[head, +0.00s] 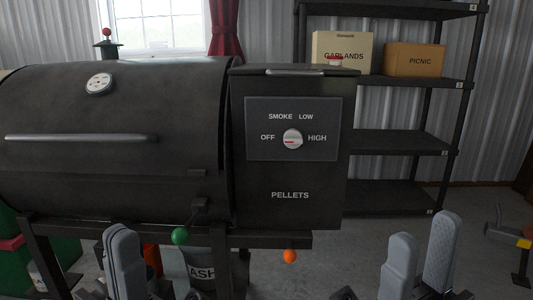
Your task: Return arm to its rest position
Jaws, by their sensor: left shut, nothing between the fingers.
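My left gripper (122,232) is at the lower left of the head view, in front of the grill's legs. Its grey fingers are together with nothing between them. My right gripper (421,228) is at the lower right, with its two grey fingers apart and nothing between them. The black pellet grill (120,120) fills the left and middle. Its hopper box (320,205) carries a control knob (292,139) with a red mark on its left side, among the words OFF, SMOKE, LOW and HIGH. Both grippers appear apart from the grill.
A green ball (180,236) and an orange ball (290,256) stick out below the grill. A bucket marked ASH (203,272) hangs or stands underneath. Black shelving (400,143) with GARLANDS (342,54) and PICNIC (414,60) boxes stands behind. Open floor (480,260) lies at right.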

